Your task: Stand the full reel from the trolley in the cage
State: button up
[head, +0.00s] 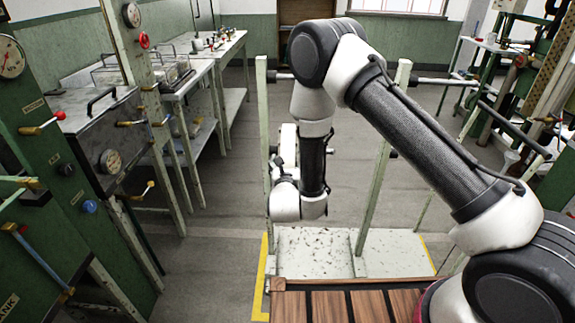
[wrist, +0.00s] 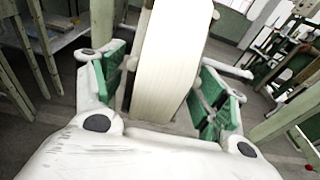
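The full reel (wrist: 166,60) is a wide cream-white roll, upright and seen edge-on in the wrist view. My gripper (wrist: 165,72) has its two green-padded fingers on either side of it. A narrow gap shows between the left pad and the reel; the right pad is close to it, and contact cannot be told. In the head view my arm hides most of the gripper and reel. What seems to be the cage (head: 374,200) is a pale frame of posts with short bars over a flecked base plate. The trolley seems to be the slatted wooden top (head: 345,306) at the bottom.
More green machinery (head: 525,100) stands at the right. Yellow lines edge the base plate. Open grey floor lies behind the cage.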

jog(key=c, duration=0.7)
jog(key=shift+r, duration=0.45)
jog(key=d, duration=1.4)
jog(key=shift+s, duration=0.25)
dwell(0.4)
